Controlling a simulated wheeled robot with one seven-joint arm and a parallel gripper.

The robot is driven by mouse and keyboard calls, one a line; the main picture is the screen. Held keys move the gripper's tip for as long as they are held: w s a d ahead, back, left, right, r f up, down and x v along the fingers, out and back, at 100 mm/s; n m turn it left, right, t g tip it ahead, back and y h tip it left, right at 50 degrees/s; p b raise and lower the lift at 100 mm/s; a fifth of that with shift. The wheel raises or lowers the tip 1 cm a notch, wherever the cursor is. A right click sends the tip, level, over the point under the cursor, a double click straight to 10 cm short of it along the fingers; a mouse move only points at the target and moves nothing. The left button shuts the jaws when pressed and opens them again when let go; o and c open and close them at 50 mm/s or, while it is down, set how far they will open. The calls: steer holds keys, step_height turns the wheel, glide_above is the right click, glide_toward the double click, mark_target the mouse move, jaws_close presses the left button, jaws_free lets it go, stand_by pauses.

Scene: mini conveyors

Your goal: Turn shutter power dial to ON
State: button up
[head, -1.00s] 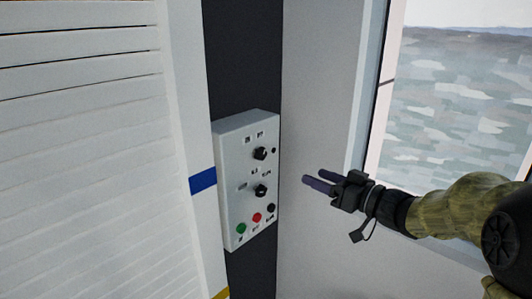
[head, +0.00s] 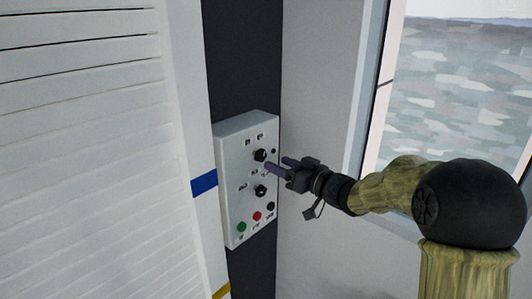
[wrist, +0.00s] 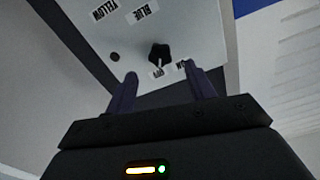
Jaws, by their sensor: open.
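The grey control box (head: 234,160) is mounted on a dark vertical strip. Its upper black dial (head: 260,155) has ON and OFF labels beside it; it also shows upside down in the wrist view (wrist: 159,52). In the wrist view, its white mark points toward the OFF label (wrist: 157,73). My gripper (head: 276,165) is open and empty in front of the box's right side, close to the upper dial. In the wrist view its fingertips (wrist: 161,74) lie either side of the dial's label area, short of the knob. I see no contact.
A lower dial (head: 260,190) sits below the upper one, with green (head: 241,228), red (head: 257,217) and black (head: 270,208) buttons underneath. A white slatted shutter (head: 80,150) stands left. A grey wall and window (head: 460,100) are right.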

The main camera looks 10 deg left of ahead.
mark_target(263, 157)
steer(key=p+x, duration=0.1)
steer(key=x, duration=0.5)
steer(key=shift+p, duration=0.4)
steer(key=c, duration=1)
steer(key=shift+o, duration=0.2)
